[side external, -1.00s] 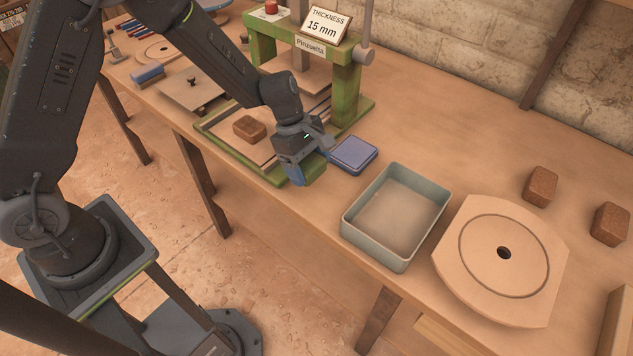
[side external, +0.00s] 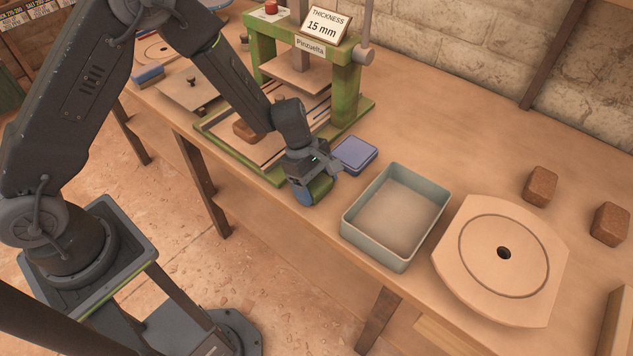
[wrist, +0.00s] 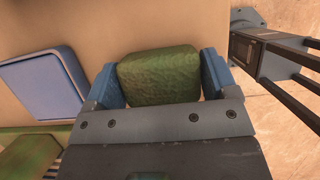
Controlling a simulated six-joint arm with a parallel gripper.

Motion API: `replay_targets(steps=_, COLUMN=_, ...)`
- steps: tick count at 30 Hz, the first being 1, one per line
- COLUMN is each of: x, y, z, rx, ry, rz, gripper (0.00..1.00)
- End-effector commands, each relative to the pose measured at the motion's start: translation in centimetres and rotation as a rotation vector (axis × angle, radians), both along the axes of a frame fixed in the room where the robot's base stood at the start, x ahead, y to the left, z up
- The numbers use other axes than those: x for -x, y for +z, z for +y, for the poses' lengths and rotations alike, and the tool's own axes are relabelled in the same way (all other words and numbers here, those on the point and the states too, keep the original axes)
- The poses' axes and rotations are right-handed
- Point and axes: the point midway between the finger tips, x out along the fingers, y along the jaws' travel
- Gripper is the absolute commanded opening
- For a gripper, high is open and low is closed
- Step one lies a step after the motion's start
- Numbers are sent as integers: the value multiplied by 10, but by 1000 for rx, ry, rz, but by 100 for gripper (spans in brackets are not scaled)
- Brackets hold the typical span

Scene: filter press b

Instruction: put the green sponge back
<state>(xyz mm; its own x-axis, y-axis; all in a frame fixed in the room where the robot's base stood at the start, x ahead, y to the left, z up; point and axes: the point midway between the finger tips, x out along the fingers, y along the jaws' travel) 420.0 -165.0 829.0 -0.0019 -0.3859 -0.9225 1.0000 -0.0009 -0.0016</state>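The green sponge (wrist: 158,76) is between the two blue fingers of my gripper (wrist: 160,82) in the wrist view, with both fingers against its sides. The blue pad also shows at left in the wrist view (wrist: 44,84). The tray looks empty. I cannot tell how high the sponge is above the bench.
The green press (side external: 346,95) stands behind my gripper, with a brown block (side external: 243,131) on its bed. A round-grooved board (side external: 500,270) lies right of the tray. Two brown blocks (side external: 541,186) sit at the far right. The bench behind the tray is clear.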

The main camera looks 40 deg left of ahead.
Motion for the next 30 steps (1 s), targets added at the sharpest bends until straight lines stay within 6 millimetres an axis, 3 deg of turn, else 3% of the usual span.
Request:
replay_targets(steps=6, x=0, y=0, z=0, rx=0, ry=0, rz=0, gripper=99)
replay_targets(steps=16, x=-1, y=7, z=1, rx=1, ry=1, rz=-3, gripper=99)
replay_targets(steps=30, x=-1, y=89, z=36, rx=0, ry=2, rz=-5, gripper=99)
